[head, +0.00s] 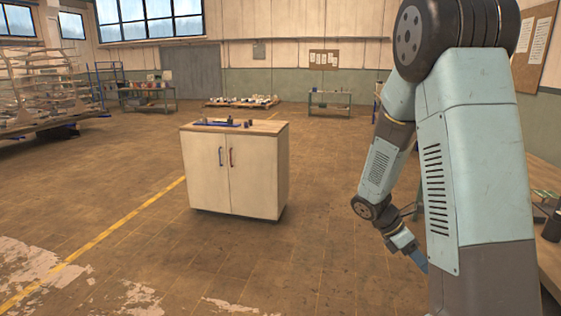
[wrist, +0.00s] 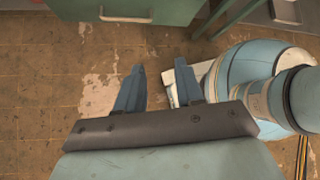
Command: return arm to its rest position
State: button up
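My arm (head: 470,150) rises on the right side of the head view, pale blue with dark joints. Its forearm bends down behind the upper link. My gripper (wrist: 158,84) shows in the wrist view with two blue fingers spread apart and only floor between them. It is open and empty. In the head view my gripper (head: 420,262) hangs low, pointing down, and is partly hidden behind my own arm link.
A white cabinet (head: 235,170) with small items on top stands left of my arm, clear of it. A workbench (head: 550,240) with items is close on the right. A rack (head: 45,90) stands far left. Floor between cabinet and arm is free. A drawer unit (wrist: 130,10) tops the wrist view.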

jog(key=s+a+r+m+t+y, duration=0.2)
jog(key=s+a+r+m+t, duration=0.1)
jog(key=r, duration=0.5)
jog(key=s+a+r+m+t+y, duration=0.3)
jog(key=s+a+r+m, duration=0.2)
jog(key=s+r+m, duration=0.2)
jog(key=s+a+r+m+t+y, duration=0.3)
jog(key=s+a+r+m, duration=0.2)
jog(key=s+r+m, duration=0.1)
notch_tip(320, 180, up, 3)
jog(key=shift+f+m+t, duration=0.15)
jog(key=shift+m+t, duration=0.15)
jog(key=shift+m, duration=0.6)
jog(key=shift+w, duration=0.1)
dwell(0.3)
